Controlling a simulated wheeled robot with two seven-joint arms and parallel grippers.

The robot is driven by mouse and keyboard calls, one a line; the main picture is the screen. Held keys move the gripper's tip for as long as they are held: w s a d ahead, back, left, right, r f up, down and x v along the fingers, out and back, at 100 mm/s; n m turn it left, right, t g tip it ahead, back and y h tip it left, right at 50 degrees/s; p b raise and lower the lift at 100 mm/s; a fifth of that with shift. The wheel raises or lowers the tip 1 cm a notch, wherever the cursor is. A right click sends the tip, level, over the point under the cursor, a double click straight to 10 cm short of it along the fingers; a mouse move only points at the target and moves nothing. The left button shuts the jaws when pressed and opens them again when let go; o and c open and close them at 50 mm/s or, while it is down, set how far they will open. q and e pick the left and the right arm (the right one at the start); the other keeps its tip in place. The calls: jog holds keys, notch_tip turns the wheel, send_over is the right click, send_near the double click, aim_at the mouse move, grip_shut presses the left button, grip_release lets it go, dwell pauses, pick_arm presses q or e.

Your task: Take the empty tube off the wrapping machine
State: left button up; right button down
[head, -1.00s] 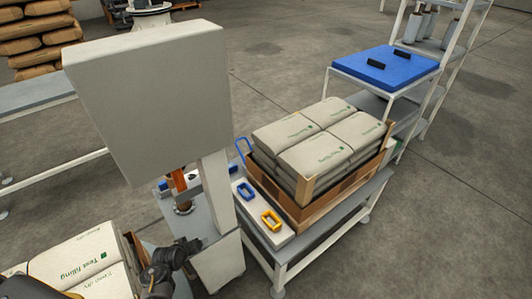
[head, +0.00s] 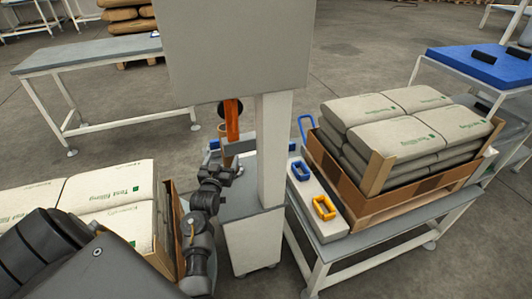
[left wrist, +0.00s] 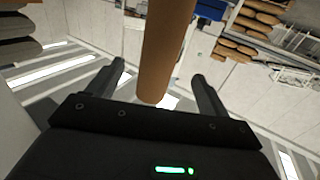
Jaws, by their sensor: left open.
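The brown empty tube (head: 232,125) stands upright at the wrapping machine (head: 238,50), partly hidden behind its big grey panel. In the left wrist view the tube (left wrist: 165,45) comes down between my left gripper's two fingers, with its rounded end just short of the palm. My left gripper (head: 236,170) is just below the tube, left of the machine's pale post. It also shows in the left wrist view (left wrist: 160,74), with its fingers spread and clear gaps on both sides of the tube. My right gripper is not in view.
A crate of bags (head: 372,185) stands on a table at right, beside a white board with a blue handle (head: 299,169) and a yellow handle (head: 324,207). Bags (head: 110,192) in a carton lie at lower left. An empty grey table (head: 90,54) stands behind.

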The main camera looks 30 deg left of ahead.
pick_arm(q)
jog(key=x, duration=1)
jog(key=shift+f+b, duration=0.2)
jog(key=shift+b, duration=0.1)
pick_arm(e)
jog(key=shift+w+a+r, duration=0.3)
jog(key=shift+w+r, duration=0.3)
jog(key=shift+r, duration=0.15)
pick_arm(q)
jog(key=c, duration=1.1)
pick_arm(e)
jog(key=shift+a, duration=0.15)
pick_arm(q)
jog(key=shift+r, duration=0.1)
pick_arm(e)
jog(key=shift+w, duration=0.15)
